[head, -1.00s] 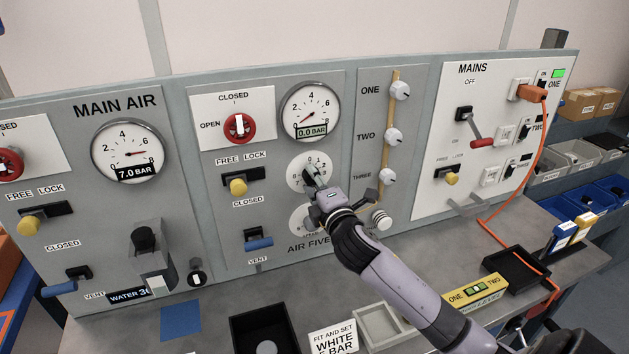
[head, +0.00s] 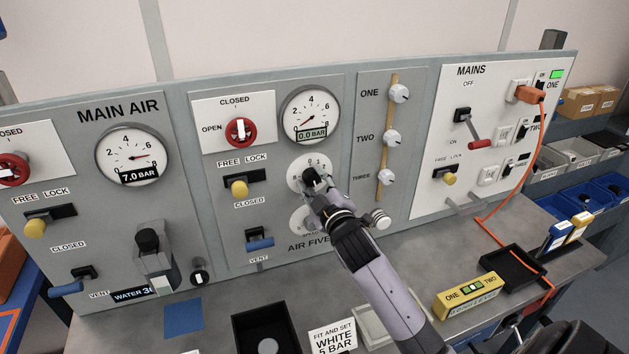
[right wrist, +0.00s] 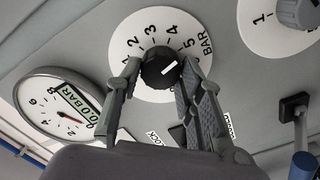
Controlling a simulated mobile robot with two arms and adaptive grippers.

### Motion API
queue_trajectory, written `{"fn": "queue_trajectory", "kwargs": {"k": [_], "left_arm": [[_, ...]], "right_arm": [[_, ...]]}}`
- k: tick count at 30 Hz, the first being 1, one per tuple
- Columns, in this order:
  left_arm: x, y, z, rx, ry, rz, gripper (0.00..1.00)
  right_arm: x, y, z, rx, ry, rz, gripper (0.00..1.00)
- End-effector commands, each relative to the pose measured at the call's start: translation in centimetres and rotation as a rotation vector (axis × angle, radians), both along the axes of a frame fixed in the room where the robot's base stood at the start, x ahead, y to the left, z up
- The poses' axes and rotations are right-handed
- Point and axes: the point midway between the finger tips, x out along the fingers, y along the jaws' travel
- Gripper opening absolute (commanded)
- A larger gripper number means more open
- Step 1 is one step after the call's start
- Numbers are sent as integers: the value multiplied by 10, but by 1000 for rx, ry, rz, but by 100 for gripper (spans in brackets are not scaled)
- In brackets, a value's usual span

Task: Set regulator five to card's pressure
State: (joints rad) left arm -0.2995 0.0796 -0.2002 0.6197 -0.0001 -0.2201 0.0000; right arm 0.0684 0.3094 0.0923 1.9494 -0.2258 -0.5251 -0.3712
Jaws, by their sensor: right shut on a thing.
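My right gripper (head: 317,183) is at the AIR FIVE regulator, with its fingers shut on the black knob (right wrist: 160,68) from both sides. In the right wrist view the knob's white mark points roughly toward the 5 on the white pressure dial (right wrist: 143,25). The gripper hides part of this dial in the head view. The AIR FIVE gauge (head: 309,115) reads 0.0 BAR. The card (head: 332,337) on the bench reads "FIT AND SET WHITE 5 BAR". My left gripper is not in view.
Above the regulator, a red valve handle (head: 241,131) sits between CLOSED and OPEN labels. A yellow FREE/LOCK knob (head: 239,188) and a blue vent handle (head: 260,244) are to its left.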

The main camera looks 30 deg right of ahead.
Motion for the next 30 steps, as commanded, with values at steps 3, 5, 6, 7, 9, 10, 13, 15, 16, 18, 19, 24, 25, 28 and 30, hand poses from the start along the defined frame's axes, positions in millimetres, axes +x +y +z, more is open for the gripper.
{"fn": "queue_trajectory", "kwargs": {"k": [3,5,6,7,9,10,13,15,16,18,19,24,25,28,30], "left_arm": [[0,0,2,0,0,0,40],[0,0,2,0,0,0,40],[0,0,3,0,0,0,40],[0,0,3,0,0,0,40],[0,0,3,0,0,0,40],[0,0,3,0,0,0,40],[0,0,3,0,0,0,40],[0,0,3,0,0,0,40],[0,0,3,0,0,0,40],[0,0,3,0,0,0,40],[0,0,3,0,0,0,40],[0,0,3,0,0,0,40],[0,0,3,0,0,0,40],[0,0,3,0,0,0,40],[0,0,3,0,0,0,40]], "right_arm": [[0,0,0,41,-9,-2,7],[0,0,0,57,-13,-1,7],[0,0,0,64,-15,-1,7],[0,0,0,69,-15,0,7],[0,0,0,77,-17,0,7],[0,0,0,80,-18,0,7],[0,0,0,84,-19,0,7],[0,0,-1,84,-19,0,7],[0,0,-1,84,-19,0,7],[0,0,-1,84,-18,-1,7],[0,0,-1,84,-18,-1,7],[0,0,-1,83,-18,0,39],[0,0,-1,83,-18,0,41],[0,0,-1,83,-18,0,47],[0,0,0,83,-18,0,52]]}}
